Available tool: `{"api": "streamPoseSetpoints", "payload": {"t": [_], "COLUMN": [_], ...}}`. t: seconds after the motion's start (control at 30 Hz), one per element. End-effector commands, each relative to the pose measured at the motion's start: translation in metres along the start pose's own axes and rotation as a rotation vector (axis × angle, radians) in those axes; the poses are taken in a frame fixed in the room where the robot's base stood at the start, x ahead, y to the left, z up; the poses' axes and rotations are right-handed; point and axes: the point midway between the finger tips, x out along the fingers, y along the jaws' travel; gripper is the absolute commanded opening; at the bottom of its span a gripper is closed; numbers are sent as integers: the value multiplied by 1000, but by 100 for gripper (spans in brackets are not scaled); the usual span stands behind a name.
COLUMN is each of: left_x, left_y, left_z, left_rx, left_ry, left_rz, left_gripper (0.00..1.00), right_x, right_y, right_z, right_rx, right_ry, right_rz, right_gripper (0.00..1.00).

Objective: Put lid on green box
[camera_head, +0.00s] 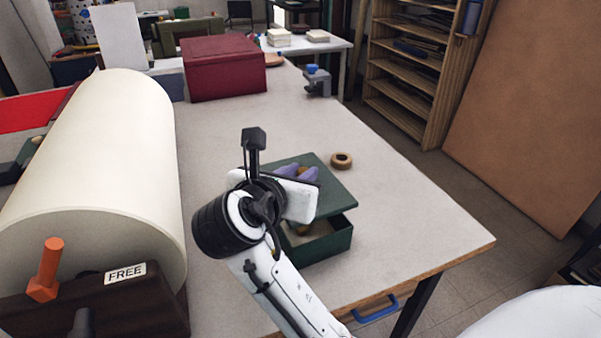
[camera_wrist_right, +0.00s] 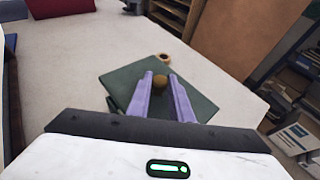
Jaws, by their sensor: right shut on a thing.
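The green box (camera_head: 338,243) stands near the table's front right edge, and part of its open inside shows. The flat green lid (camera_head: 332,187) is above the box, slightly tilted and shifted toward the back, with a gap at the front. My right gripper (camera_head: 301,172) has purple fingers shut on the lid's round brown knob. In the right wrist view the knob (camera_wrist_right: 159,81) sits between the fingertips (camera_wrist_right: 160,78), with the lid (camera_wrist_right: 197,98) beneath. My right arm hides the box's left part. I cannot tell whether lid and box touch. My left gripper is not in view.
A tan ring (camera_head: 341,160) lies on the table behind the lid. A large cream roll (camera_head: 100,150) on a dark stand fills the left. A dark red box (camera_head: 224,67) and a grey clamp (camera_head: 318,81) are farther back. The table's middle is clear.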

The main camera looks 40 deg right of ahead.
Motion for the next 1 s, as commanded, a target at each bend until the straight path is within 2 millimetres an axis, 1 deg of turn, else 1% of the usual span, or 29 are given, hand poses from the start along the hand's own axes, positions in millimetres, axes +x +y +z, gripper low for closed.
{"api": "streamPoseSetpoints", "payload": {"t": [0.5, 1.0], "left_x": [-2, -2], "left_y": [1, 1], "left_z": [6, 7], "left_rx": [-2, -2], "left_ry": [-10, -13], "left_rz": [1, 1], "left_gripper": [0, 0], "right_x": [-1, -1], "right_y": [0, 0], "right_z": [0, 0], "right_rx": [0, 0], "right_ry": [0, 0], "right_rz": [0, 0], "right_gripper": [0, 0]}}
